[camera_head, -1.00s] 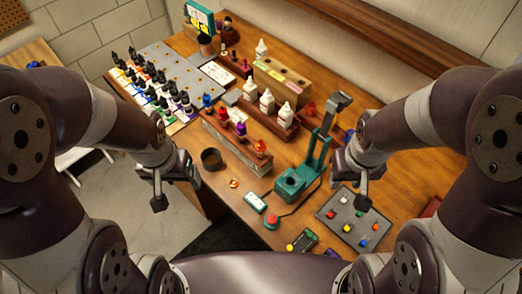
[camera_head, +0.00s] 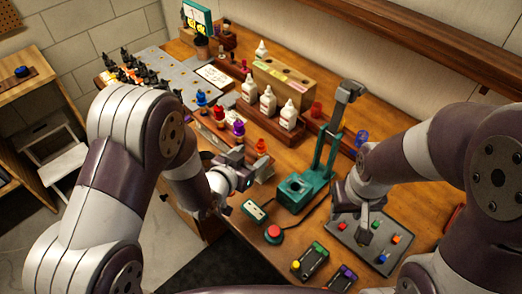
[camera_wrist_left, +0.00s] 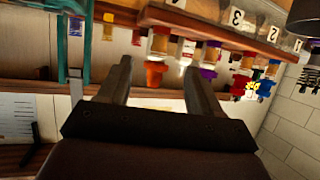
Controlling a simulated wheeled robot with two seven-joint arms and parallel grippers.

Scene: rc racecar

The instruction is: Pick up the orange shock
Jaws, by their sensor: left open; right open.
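The orange shock (camera_head: 261,146) stands upright at the right end of a wooden rack, beside a purple (camera_head: 239,128), a red (camera_head: 219,113) and a blue one (camera_head: 201,98). My left gripper (camera_head: 238,167) is open just in front of the rack, left of and below the orange shock in the head view. In the left wrist view the orange shock (camera_wrist_left: 156,73) shows upside down between the open fingers (camera_wrist_left: 158,67), apart from them. My right gripper (camera_head: 362,222) points down over the grey tray of coloured pieces; nothing shows in it.
A teal stand (camera_head: 303,190) is right of the rack. A red button (camera_head: 274,233) and a small teal box (camera_head: 255,210) lie near the front edge. White bottles (camera_head: 267,103) stand behind the rack. The grey tray (camera_head: 345,230) lies under my right gripper.

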